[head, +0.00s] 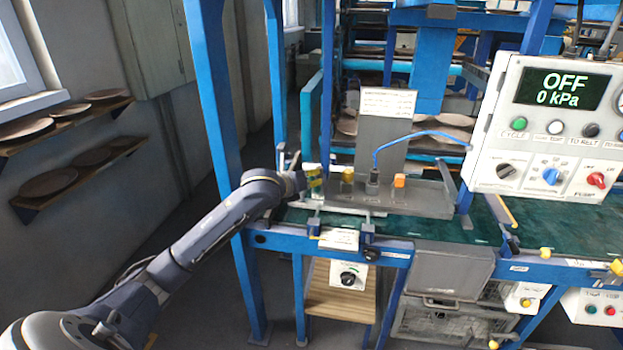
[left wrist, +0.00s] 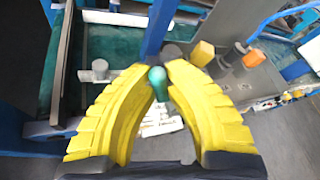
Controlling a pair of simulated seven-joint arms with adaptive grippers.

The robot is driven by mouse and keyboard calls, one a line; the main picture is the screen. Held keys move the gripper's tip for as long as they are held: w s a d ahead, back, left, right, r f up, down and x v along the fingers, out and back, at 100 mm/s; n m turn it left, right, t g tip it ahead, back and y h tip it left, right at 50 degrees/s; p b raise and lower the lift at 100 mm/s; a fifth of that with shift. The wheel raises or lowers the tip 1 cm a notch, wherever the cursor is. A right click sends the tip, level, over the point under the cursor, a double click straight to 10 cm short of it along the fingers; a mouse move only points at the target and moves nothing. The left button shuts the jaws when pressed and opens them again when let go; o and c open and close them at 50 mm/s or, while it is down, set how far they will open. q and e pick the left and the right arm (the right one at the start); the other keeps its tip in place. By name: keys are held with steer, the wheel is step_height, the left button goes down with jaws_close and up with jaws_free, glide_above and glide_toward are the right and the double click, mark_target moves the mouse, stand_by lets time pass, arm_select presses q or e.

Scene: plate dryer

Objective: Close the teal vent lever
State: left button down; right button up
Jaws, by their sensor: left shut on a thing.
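The teal vent lever shows its rounded teal knob (left wrist: 157,77) in the left wrist view, between the tips of my left gripper's yellow fingers (left wrist: 163,84). The gripper is shut on it. In the head view my left gripper (head: 314,181) is at the left end of the grey panel tray (head: 425,200) on the machine's front. There the lever is mostly hidden by the fingers, and its angle cannot be told. My right gripper is not in view.
A yellow knob (head: 347,174), a dark fitting with a blue hose (head: 400,137) and an orange block (head: 399,181) stand right of the gripper. A blue upright post (head: 215,110) is close to my left arm. The control box (head: 545,125) reads OFF, 0 kPa.

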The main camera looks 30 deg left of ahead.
arm_select(q)
steer(key=shift+a, duration=0.15)
steer(key=shift+s+a+f+n+t+h, duration=0.1)
steer(key=shift+a+f+n+t+h, duration=0.3)
steer(key=shift+n, duration=0.4)
steer(key=shift+s+a+f+n+t+h, duration=0.15)
steer(key=shift+n+t+h, duration=0.35)
steer(key=shift+n, duration=0.3)
steer(key=shift+s+a+f+n+t+h, duration=0.1)
steer(key=shift+a+f+n+t+h, duration=0.15)
steer(key=shift+n+t, duration=0.4)
steer(key=shift+n, duration=0.35)
steer(key=c, duration=1.4)
jaws_free()
steer(key=shift+w+f, duration=0.1)
steer(key=shift+s+a+r, duration=0.15)
steer(key=shift+s+a, duration=0.15)
steer(key=shift+s, duration=1.65)
steer(key=shift+s+a+r, duration=0.15)
steer(key=shift+s+a, duration=0.1)
steer(key=shift+s, duration=1.75)
steer(key=shift+s+a+r, duration=0.15)
steer(key=shift+s+a, duration=0.15)
steer(key=shift+s, duration=1.65)
